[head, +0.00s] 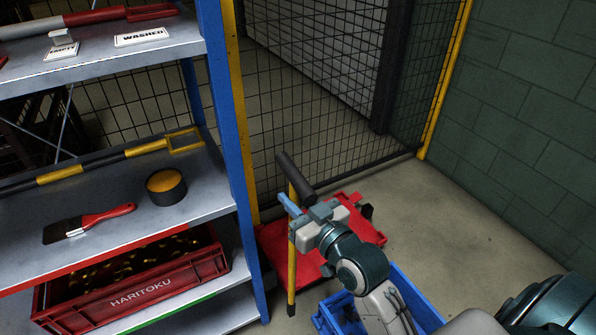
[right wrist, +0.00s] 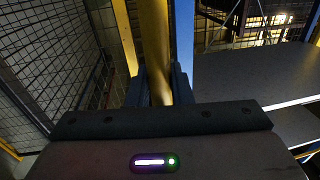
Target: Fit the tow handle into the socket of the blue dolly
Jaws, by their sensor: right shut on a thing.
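The tow handle (head: 291,268) is a yellow shaft with a black crossbar grip at its top. My right gripper (head: 295,212) is shut on the upper shaft, just below the grip, and holds it nearly upright. Its lower end is left of the blue dolly (head: 408,286), apart from it in the picture; I cannot tell whether it touches the floor. My arm covers much of the blue dolly, and I cannot make out its socket. In the right wrist view the yellow shaft (right wrist: 154,45) stands between the fingers. My left gripper is not in view.
A red dolly (head: 367,227) stands behind my right gripper. Mesh fence lies behind; floor at right (head: 450,220) is clear.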

